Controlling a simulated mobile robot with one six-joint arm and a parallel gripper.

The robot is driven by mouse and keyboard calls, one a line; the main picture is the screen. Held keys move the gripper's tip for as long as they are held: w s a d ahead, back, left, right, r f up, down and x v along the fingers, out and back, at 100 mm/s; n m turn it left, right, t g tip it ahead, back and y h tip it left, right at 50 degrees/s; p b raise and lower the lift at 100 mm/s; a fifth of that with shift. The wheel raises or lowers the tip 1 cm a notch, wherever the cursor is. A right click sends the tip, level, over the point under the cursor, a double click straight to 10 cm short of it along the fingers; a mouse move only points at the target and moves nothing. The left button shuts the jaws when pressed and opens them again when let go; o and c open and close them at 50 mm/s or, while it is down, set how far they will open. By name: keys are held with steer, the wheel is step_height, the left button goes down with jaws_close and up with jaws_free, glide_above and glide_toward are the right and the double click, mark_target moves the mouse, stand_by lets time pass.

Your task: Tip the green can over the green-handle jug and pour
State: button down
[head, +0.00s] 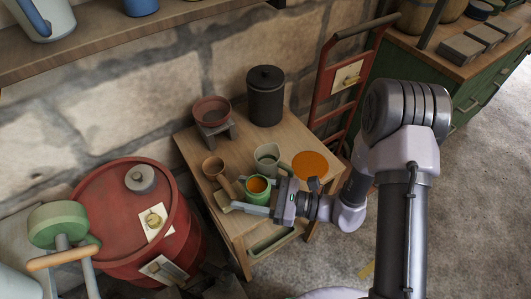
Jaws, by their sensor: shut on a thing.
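The green can (249,194) is held in my gripper (258,203) above or at the front of the small wooden table. It looks upright, and orange contents show inside its rim. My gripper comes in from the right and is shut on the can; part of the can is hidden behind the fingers. A pale jug (266,152) stands on the table just behind the can, with a greenish handle on its right. The can and jug overlap closely in this view; I cannot tell whether they touch.
An orange round patch (310,164) lies right of the jug. A red bowl on a stand (211,110) and a dark canister (265,98) stand behind. A red barrel (185,225) is left of the wooden table (190,142).

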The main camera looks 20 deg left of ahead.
steer(key=shift+r, duration=0.1)
steer(key=shift+w+r+m+p, duration=0.2)
steer(key=shift+w+m+p, duration=0.15)
steer(key=shift+m+p, duration=0.4)
steer(key=shift+w+r+m+p, duration=0.25)
steer(key=shift+m+p, duration=0.3)
steer(key=shift+m, duration=0.3)
steer(key=shift+w+r+m+p, duration=0.1)
steer(key=shift+w+m+p, duration=0.15)
steer(key=shift+m+p, duration=0.05)
steer(key=r+m+p, duration=0.1)
steer(key=r+p, duration=0.1)
steer(key=w+r+m+p, duration=0.1)
steer(key=p, duration=0.1)
steer(key=shift+r, duration=0.4)
steer(key=shift+w+a+r+m+p, duration=0.1)
steer(key=shift+w+r+m+p, duration=0.3)
steer(key=shift+m+p, duration=0.35)
stand_by(0.6)
steer(key=shift+w+r+m+p, duration=0.1)
steer(key=shift+r+m+p, duration=0.3)
steer(key=shift+m+p, duration=0.4)
stand_by(0.5)
steer(key=shift+s+f+m, duration=0.1)
steer(key=shift+f+m, duration=0.2)
steer(key=shift+m, duration=0.5)
steer(key=shift+s+f+m, duration=0.1)
steer(key=shift+f+m, duration=0.15)
steer(key=shift+m, duration=0.5)
stand_by(1.0)
